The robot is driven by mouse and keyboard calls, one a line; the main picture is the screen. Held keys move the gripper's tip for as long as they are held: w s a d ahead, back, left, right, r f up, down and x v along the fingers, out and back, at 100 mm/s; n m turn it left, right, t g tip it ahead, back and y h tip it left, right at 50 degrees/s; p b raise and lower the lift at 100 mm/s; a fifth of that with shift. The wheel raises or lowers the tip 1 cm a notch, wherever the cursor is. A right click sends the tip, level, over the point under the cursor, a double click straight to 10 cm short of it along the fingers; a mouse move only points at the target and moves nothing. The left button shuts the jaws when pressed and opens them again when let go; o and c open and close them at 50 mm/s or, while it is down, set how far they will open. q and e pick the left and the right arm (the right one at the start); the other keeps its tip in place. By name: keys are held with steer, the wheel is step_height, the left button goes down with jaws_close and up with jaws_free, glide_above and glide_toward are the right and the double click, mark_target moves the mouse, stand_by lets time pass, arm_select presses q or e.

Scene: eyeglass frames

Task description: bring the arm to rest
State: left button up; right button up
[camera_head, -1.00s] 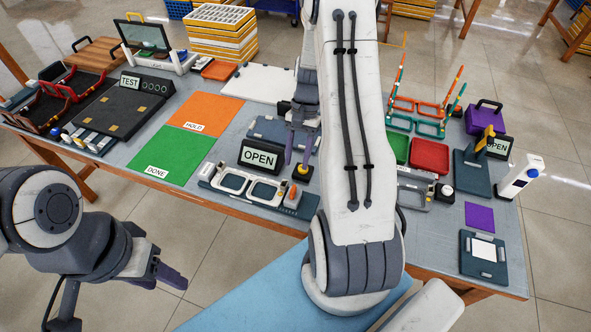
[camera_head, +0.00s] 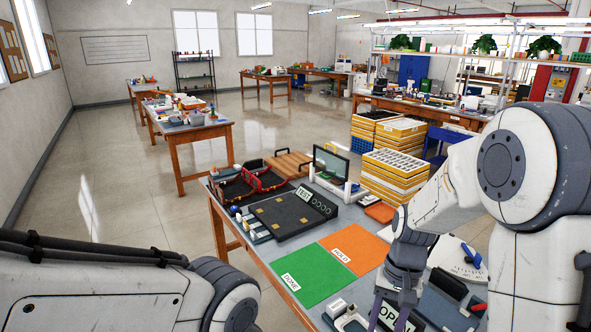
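My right arm (camera_head: 450,190) comes in from the right and bends down over the workbench (camera_head: 228,205). Its gripper (camera_head: 390,318) points down at the bottom edge, in front of the OPEN sign (camera_head: 396,318). Its two purple fingers stand apart with nothing seen between them; their tips are at or near the picture's edge. My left arm (camera_head: 100,295) lies across the lower left corner, in front of the bench. Its gripper is out of view.
Green DONE (camera_head: 305,276) and orange HOLD (camera_head: 357,249) mats lie clear on the bench. Behind them are a black TEST panel (camera_head: 290,215), a laptop-like screen (camera_head: 331,163) and stacked yellow trays (camera_head: 394,172).

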steer(key=s+a+r+n+t, duration=0.1)
steer(key=s+a+r+n, duration=0.2)
steer(key=s+a+n, duration=0.3)
steer(key=s+a+r+n+t, duration=0.1)
steer(key=s+a+r+n, duration=0.2)
steer(key=s, duration=0.7)
steer(key=a+n, duration=0.2)
steer(key=a, duration=0.2)
steer(key=shift+s+a+r+n+h, duration=0.2)
steer(key=shift+a+r+n+h, duration=0.1)
steer(key=shift+n, duration=0.1)
jaws_close()
steer(key=shift+d, duration=0.1)
